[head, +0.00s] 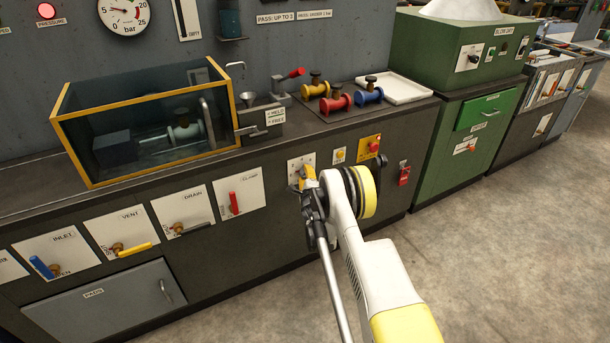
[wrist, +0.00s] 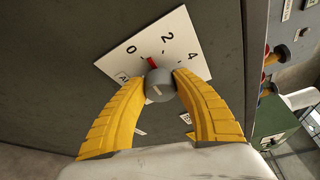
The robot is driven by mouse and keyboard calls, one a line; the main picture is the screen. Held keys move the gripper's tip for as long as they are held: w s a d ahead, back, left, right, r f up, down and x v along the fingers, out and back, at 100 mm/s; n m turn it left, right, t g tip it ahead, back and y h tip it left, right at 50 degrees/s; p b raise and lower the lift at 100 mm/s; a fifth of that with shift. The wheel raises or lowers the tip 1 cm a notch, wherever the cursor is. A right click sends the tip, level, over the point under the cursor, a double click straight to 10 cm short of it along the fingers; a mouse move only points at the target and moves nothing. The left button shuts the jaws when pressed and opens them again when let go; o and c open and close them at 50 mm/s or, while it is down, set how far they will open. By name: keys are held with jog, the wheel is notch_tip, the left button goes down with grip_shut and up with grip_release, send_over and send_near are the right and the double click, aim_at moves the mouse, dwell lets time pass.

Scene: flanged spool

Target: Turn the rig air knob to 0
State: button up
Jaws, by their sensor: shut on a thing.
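The rig air knob (wrist: 157,84) is a grey round knob on a white plate marked 0, 2 and 4 (wrist: 182,46), seen in the wrist view. Its red pointer (wrist: 152,63) points between the 0 and the 2. My gripper (wrist: 160,82) has its two yellow fingers shut on the knob, one on each side. In the head view my gripper (head: 305,178) is at the cabinet front, over the lower part of the white plate (head: 296,163). The knob itself is hidden there by my gripper.
To the left are the clamp (head: 234,203) and drain (head: 184,229) valve panels. The floor in front is clear.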

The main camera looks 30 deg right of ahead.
jog(key=o, duration=1.2)
jog(key=v, duration=0.7)
jog(key=shift+s, duration=0.2)
